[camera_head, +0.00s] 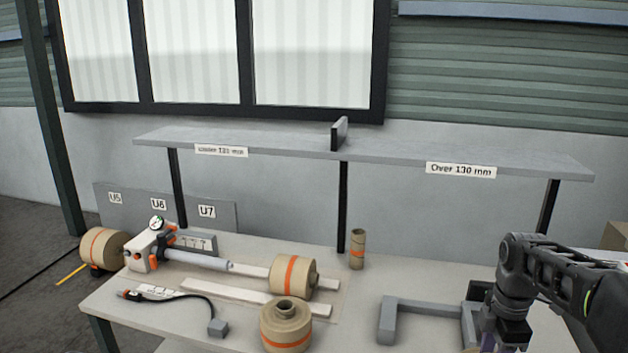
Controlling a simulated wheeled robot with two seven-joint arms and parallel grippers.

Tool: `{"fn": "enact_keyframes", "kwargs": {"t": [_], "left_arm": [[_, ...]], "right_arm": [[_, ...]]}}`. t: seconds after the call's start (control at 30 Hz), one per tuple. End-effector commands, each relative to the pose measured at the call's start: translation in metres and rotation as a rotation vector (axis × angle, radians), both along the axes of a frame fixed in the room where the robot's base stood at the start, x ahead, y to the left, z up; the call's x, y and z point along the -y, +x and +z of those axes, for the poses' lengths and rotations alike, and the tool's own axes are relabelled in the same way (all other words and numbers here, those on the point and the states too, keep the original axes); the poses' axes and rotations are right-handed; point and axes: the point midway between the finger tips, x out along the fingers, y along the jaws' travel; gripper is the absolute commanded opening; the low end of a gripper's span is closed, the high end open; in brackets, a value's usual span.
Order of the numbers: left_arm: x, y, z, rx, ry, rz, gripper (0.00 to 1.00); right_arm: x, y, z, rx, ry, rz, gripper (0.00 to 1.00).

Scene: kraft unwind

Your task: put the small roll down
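A slim brown roll (357,252) with an orange band stands upright on the workbench (400,274), behind a grey bracket. It is the smallest roll I can make out, and no gripper touches it. Two wider kraft rolls with orange bands are also on the bench: one lies on its side on pale rails (240,297), and another (286,334) stands at the front edge of view. My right gripper (494,343) points down at the bottom right. Its fingertips are cut off or hidden, with a bit of purple beside them; I cannot tell what it holds. My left gripper is out of view.
A grey U-shaped bracket (388,318) lies left of my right arm. A shelf (400,159) with size labels and an upright divider runs above the bench. Another roll (102,249) is at far left.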

Motion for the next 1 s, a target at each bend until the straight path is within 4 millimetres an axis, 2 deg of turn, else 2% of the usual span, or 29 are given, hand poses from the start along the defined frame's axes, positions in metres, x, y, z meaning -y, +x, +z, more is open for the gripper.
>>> {"fn": "enact_keyframes", "kwargs": {"t": [0.27, 0.6, 0.8, 1.0], "left_arm": [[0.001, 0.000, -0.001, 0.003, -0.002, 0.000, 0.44], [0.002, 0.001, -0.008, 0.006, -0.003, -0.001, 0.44], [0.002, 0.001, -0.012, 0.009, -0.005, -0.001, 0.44], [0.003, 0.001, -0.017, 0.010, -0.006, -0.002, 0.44]], "right_arm": [[-0.011, 0.009, -0.011, 0.002, 0.000, -0.452, 0.00], [-0.055, 0.027, -0.040, 0.001, 0.000, -1.057, 0.00], [-0.085, 0.035, -0.058, 0.001, 0.000, -1.296, 0.00], [-0.115, 0.039, -0.075, 0.001, -0.001, -1.440, 0.00]]}}
